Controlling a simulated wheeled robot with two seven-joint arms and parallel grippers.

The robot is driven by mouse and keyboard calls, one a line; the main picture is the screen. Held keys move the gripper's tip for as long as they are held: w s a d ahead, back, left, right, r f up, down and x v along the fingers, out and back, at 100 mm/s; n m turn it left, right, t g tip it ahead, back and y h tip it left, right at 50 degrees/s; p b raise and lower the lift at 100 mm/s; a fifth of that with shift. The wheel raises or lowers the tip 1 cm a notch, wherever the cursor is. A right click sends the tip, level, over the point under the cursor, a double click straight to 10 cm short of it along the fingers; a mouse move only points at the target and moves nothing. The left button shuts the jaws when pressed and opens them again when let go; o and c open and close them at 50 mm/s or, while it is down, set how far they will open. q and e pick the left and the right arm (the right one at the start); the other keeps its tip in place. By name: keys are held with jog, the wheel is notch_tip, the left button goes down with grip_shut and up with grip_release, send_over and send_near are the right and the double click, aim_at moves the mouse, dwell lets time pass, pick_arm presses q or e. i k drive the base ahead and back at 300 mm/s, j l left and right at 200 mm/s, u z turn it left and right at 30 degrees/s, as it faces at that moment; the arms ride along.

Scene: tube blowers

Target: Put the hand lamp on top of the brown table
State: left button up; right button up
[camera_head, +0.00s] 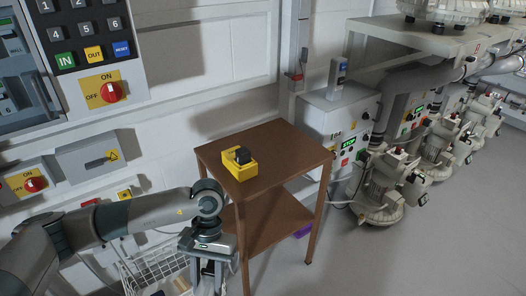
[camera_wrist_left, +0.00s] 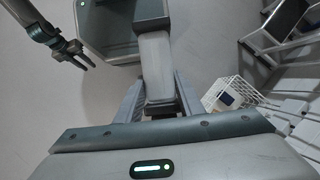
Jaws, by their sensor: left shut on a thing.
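The brown table (camera_head: 283,153) stands in the middle of the head view, with a lower shelf. A yellow thing with a black top (camera_head: 240,163) rests on its left part. My left gripper (camera_head: 207,262) is low at the table's front left, above a white wire basket. In the left wrist view my left gripper (camera_wrist_left: 158,108) is shut on a pale grey thing with a dark end (camera_wrist_left: 156,62). It may be the hand lamp; I cannot tell for certain. My right gripper (camera_wrist_left: 82,60) shows at upper left of that view, its fingers apart and empty.
The white wire basket (camera_head: 158,268) with small things in it stands left of the table; it also shows in the wrist view (camera_wrist_left: 232,92). A white control box (camera_head: 338,117) and blowers (camera_head: 375,195) stand at right. The tabletop's right part is bare.

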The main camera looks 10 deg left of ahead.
aim_at(291, 153)
jog(key=i+l+u, duration=0.2)
jog(key=l, duration=0.25)
jog(key=i+l+u, duration=0.2)
jog(key=l, duration=0.3)
jog(key=i+l+u, duration=0.15)
jog(key=l, duration=0.35)
jog(key=l+u, duration=0.2)
jog(key=l, duration=0.3)
jog(key=i+l+u, duration=0.2)
jog(key=l, duration=0.35)
jog(key=k, duration=0.1)
